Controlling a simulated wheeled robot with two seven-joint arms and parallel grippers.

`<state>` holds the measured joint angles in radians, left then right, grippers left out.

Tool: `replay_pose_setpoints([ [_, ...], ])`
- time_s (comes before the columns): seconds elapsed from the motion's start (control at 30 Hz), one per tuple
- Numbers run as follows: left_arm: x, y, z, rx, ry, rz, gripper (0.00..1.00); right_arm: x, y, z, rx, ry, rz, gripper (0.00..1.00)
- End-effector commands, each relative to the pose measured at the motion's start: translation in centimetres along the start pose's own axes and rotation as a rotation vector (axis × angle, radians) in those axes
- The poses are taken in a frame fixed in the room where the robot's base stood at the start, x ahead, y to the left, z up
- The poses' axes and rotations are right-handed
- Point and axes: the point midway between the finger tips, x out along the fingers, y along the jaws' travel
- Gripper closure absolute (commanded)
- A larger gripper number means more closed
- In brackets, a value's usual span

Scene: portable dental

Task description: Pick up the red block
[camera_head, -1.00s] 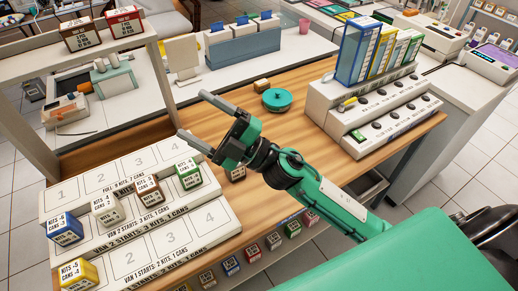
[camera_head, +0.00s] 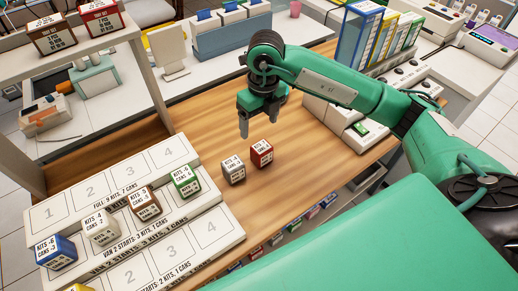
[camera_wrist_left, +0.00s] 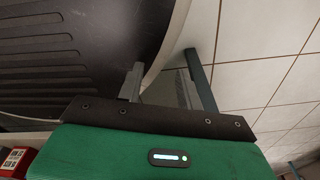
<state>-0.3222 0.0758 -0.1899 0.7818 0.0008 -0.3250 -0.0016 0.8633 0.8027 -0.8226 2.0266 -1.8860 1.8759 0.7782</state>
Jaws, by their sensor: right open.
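The red block (camera_head: 261,153) has a white label and stands on the wooden table, right of the numbered board. A pale block (camera_head: 233,170) stands just left of it, a small gap apart. My right gripper (camera_head: 257,122) is open and empty, pointing down above and slightly behind the two blocks, not touching them. My left gripper (camera_wrist_left: 163,62) shows only in the left wrist view; its fingers are apart with nothing between them, by a dark ridged surface.
The white stepped board (camera_head: 215,228) holds blue, pale, brown and green blocks. A shelf (camera_head: 112,40) carries brown and red boxes at upper left. Bare table lies left of my right gripper.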

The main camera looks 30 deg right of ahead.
Motion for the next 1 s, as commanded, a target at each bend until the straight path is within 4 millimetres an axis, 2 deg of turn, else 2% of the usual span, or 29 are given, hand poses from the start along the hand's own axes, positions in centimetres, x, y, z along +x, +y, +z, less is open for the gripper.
replay_pose_setpoints([
  [0.03, 0.0, 0.0, 0.0, 0.0, 0.0, 0.0, 0.64, -0.3, -0.8, 0.0, 0.014, 0.005, -0.034, 0.24],
  [0.17, -0.1, -0.2, 0.1, 0.001, -0.001, -0.002, 0.64, 0.2, -1.8, -0.1, 0.032, 0.014, -0.073, 0.24],
  [0.5, -0.6, -1.0, 2.0, 0.007, -0.019, -0.01, 0.64, 6.3, -2.1, -0.2, 0.031, 0.016, -0.072, 0.24],
  [0.77, -0.9, -1.1, 2.5, 0.01, -0.024, -0.011, 0.64, 8.4, -2.1, -0.1, 0.029, 0.014, -0.07, 0.24],
  [0.87, -1.4, -1.1, 2.1, 0.01, -0.014, -0.011, 0.64, 9.6, -1.9, -0.2, 0.028, 0.017, -0.07, 0.24],
  [1.0, -1.5, -0.2, 3.3, 0.01, -0.025, -0.001, 0.64, 11.9, -1.9, 0.0, 0.031, 0.015, -0.07, 0.24],
])
